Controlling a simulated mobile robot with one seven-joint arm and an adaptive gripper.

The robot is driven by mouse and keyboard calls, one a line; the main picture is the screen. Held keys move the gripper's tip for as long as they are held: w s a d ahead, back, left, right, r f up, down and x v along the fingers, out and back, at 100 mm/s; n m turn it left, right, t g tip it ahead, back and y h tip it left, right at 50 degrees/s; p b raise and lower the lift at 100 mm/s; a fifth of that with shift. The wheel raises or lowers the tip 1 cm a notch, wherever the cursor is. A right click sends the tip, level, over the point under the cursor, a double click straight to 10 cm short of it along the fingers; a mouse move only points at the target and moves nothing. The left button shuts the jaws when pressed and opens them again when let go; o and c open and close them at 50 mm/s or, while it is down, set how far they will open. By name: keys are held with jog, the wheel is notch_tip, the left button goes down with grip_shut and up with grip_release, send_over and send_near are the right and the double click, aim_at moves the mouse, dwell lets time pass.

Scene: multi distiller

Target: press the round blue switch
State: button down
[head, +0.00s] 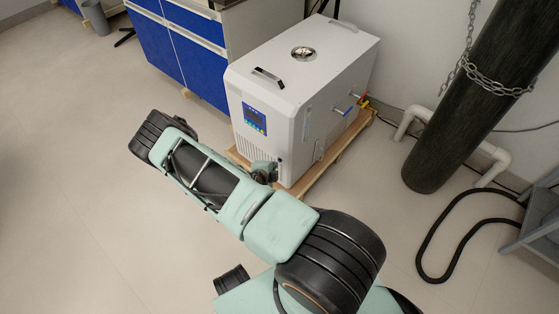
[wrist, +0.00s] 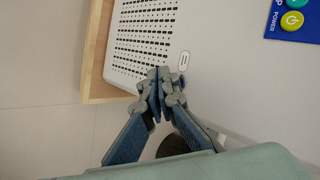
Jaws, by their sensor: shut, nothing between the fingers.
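The white machine (head: 290,80) stands on the floor on a wooden base. In the wrist view its front face (wrist: 225,60) appears turned sideways. My gripper (wrist: 163,74) is shut and empty, its tips at the front face between the vent slots and a small oval label (wrist: 184,61). A small dark blue patch (wrist: 182,82), likely the edge of the round blue switch, shows just right of the fingertips. The fingers hide most of it, and I cannot tell whether they touch it.
A blue control panel (head: 254,119) is higher on the machine's front; its yellow-green power button (wrist: 292,20) shows in the wrist view. The wooden base (wrist: 97,55) sticks out below the vents. Blue cabinets (head: 190,60) stand behind left. The floor at left is clear.

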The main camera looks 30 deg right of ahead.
jog(key=shift+a, duration=0.1)
jog(key=shift+s+a, duration=0.35)
jog(key=shift+a, duration=0.55)
jog(key=shift+s+a, duration=0.35)
jog(key=shift+a, duration=0.6)
jog(key=shift+s+a, duration=0.35)
jog(key=shift+a, duration=0.55)
